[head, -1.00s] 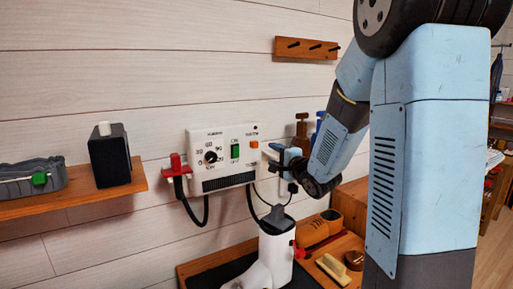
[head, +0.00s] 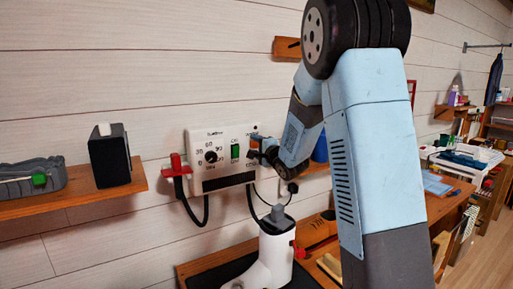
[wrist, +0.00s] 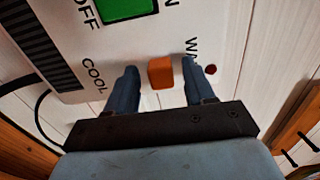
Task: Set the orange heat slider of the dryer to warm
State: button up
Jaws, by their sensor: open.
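The dryer is a white control box (head: 222,134) on the plank wall. It has a black dial (head: 211,157), a green on/off switch (head: 235,151) and a dark vent. In the wrist view the orange slider (wrist: 161,73) sits between the COOL marking and the partly hidden WARM marking. My gripper (wrist: 164,82) is open, with one finger on each side of the slider and visible gaps to both. The green switch also shows in the wrist view (wrist: 128,8). In the head view my gripper (head: 255,153) is at the box's right side and hides the slider.
A red-handled part (head: 176,165) with a black hose is left of the box. A white boot (head: 265,257) stands below it. A wall shelf (head: 70,209) at left holds a black box (head: 109,160). A wooden peg rail (head: 286,47) is above right.

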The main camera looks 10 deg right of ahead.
grip_shut()
dwell(0.5)
